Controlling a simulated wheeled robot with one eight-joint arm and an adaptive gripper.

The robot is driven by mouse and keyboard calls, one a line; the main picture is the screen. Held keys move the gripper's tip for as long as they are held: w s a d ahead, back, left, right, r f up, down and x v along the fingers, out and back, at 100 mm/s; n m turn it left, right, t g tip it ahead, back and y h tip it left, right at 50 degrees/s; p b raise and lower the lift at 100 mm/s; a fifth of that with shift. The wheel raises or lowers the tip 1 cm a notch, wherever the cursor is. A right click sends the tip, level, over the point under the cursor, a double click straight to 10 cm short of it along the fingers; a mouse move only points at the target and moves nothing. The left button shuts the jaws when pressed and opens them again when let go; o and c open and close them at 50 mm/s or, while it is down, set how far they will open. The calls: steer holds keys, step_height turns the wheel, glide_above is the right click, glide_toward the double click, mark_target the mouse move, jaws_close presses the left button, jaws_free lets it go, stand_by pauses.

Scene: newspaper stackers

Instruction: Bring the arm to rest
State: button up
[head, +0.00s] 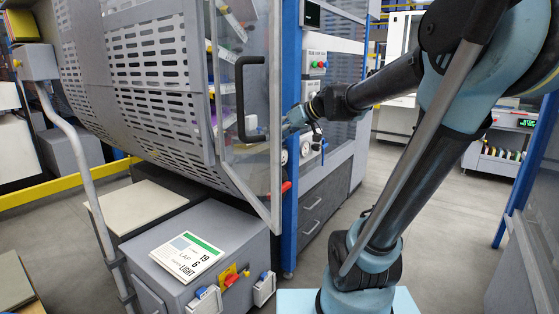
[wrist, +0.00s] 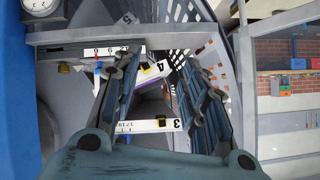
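My gripper (head: 288,122) is at the end of my arm, which reaches in from the right in the head view. It points left, beside the edge of a clear framed door (head: 228,60) with a black handle (head: 241,100). The head view does not show clearly whether it touches the door. In the wrist view, the two fingers of my gripper (wrist: 160,70) stand well apart, with no object gripped between them. White numbered scale strips (wrist: 150,126) show beyond and between the fingers.
A grey perforated machine cover (head: 145,70) fills the left. A grey cabinet (head: 205,275) below carries a printed sheet (head: 187,256). A blue post (head: 290,180) stands behind the door edge. A bent metal rail (head: 85,170) is at left. Open floor (head: 440,220) lies at right.

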steer(key=s+d+f+m+g+h, duration=0.1)
steer(key=s+d+f+m+h, duration=0.3)
steer(key=s+d+f, duration=0.6)
steer(key=s+d+f+m+g+h, duration=0.2)
steer(key=s+d+f+m+h, duration=0.2)
steer(key=s+d+f, duration=0.6)
steer(key=s+f+h, duration=0.1)
steer(key=s+f, duration=0.3)
steer(key=shift+g+h, duration=0.3)
steer(key=shift+h, duration=0.1)
steer(key=shift+w, duration=0.1)
steer(key=shift+w+f, duration=0.25)
steer(key=shift+w, duration=0.15)
